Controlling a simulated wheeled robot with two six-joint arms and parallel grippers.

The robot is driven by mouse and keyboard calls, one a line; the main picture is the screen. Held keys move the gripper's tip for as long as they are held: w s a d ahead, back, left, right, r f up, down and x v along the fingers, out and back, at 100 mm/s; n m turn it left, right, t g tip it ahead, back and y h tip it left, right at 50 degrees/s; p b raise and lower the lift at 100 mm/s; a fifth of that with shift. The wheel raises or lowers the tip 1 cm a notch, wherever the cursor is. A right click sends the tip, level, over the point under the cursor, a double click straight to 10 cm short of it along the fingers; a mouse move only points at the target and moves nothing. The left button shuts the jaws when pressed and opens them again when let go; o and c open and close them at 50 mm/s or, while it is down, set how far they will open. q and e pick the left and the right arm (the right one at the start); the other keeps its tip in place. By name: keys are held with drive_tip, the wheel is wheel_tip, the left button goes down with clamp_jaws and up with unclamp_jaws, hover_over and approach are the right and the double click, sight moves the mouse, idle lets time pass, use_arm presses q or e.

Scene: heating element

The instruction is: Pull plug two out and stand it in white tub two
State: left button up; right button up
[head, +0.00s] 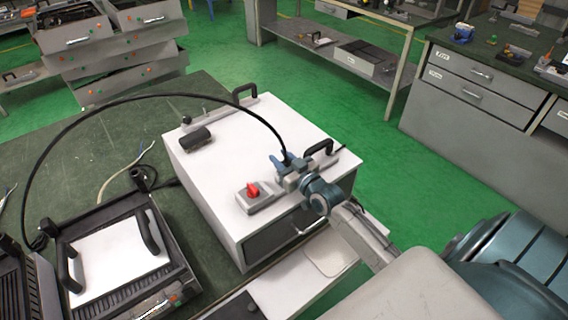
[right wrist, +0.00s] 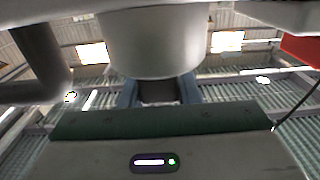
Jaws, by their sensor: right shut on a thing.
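My right gripper (head: 289,162) is over the right front part of the white box's top, with its jaws shut on the dark plug end of a black cable (head: 152,95). The plug is mostly hidden by the jaws. In the right wrist view a dark piece (right wrist: 160,92) shows between the two bluish fingers. I cannot tell whether the plug is still seated in its socket. I see no number on it. No white tub can be made out for sure. My left gripper is not in view.
The white box (head: 215,170) carries black handles, a dark block (head: 195,139) and a red switch (head: 253,190). The cable arches left to a black-framed unit (head: 120,250) with a white plate. A pale rounded panel (head: 335,254) lies by the box's front.

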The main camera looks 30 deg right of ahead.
drive_tip(key=shift+r+p, duration=0.35)
drive_tip(key=shift+r, duration=0.15)
wheel_tip(320, 180, up, 2)
drive_tip(key=shift+r+p, duration=0.15)
drive_tip(key=shift+p, duration=0.5)
drive_tip(key=s+a+r+b, duration=0.1)
drive_tip(key=s+a+b, duration=0.1)
drive_tip(key=s+a, duration=0.8)
drive_tip(key=shift+s+a+r, duration=0.15)
drive_tip(key=shift+s+r, duration=0.2)
drive_tip(key=shift+s, duration=0.75)
drive_tip(key=shift+r, duration=0.25)
